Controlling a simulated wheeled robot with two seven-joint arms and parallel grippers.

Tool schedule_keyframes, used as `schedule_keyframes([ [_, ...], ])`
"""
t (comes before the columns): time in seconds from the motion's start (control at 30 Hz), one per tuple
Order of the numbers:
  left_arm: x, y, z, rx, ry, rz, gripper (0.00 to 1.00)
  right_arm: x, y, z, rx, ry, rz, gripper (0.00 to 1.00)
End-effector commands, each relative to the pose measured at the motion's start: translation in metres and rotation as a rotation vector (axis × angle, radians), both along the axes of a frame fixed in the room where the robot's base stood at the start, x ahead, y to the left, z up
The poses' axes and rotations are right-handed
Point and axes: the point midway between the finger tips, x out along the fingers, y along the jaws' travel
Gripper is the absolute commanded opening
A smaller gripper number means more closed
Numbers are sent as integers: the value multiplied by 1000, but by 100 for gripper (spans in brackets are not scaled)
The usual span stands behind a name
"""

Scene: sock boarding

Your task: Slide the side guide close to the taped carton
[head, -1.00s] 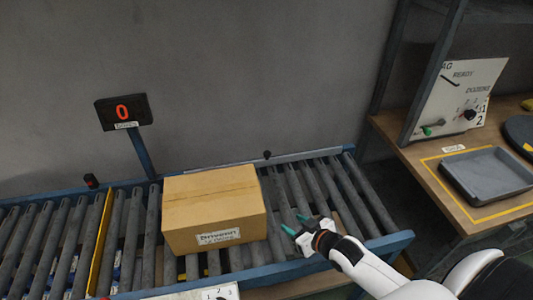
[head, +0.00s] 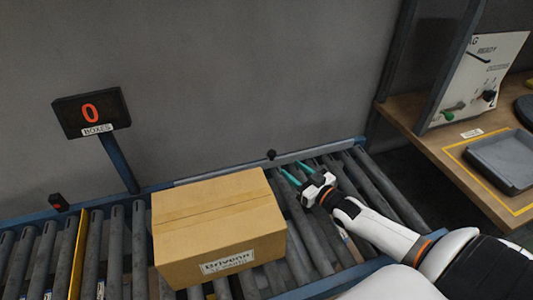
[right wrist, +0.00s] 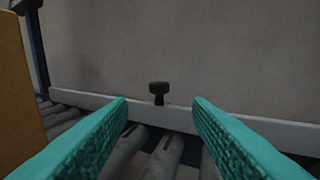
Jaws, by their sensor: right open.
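The taped carton (head: 215,230) sits on the roller conveyor, a brown box with a tape seam on top and a label on its front. The side guide (head: 330,150) is a long grey rail along the conveyor's far edge, behind the carton, with a black knob (head: 271,154) on it. My right gripper (head: 291,167) is open and empty to the right of the carton, its green fingertips just short of the rail. In the right wrist view the knob (right wrist: 158,93) stands ahead between the two fingers, apart from both. My left gripper is out of view.
A counter display (head: 91,113) reading 0 stands on a blue post at the back left. A yellow strip (head: 73,262) crosses the rollers left of the carton. A wooden bench (head: 440,150) with a grey tray (head: 505,160) is at the right. A grey wall rises behind the guide.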

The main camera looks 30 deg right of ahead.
Motion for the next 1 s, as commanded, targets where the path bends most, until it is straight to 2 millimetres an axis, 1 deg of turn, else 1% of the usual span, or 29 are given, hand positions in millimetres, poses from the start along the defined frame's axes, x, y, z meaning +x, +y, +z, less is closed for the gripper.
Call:
schedule_keyframes([
  [0.03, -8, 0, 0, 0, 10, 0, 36, 9, 2, 2, 1, -4, 0, 46],
  [0.1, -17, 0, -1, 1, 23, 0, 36, 22, 4, 3, 0, -4, 1, 46],
  [0.23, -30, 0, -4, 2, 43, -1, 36, 50, 8, 2, -1, -3, 0, 46],
  [0.37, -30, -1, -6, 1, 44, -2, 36, 74, 12, 1, 0, -3, 0, 46],
  [0.5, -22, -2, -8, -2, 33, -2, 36, 93, 15, 1, -1, -1, 0, 46],
  [0.6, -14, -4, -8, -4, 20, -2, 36, 101, 16, 1, -1, 0, 0, 46],
  [0.7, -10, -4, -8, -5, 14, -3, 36, 105, 17, 1, -1, 1, 1, 46],
  [0.97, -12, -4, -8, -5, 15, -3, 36, 106, 18, 1, -1, 2, 1, 46],
  [1.0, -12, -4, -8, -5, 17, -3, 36, 106, 18, 1, -1, 2, 1, 41],
])
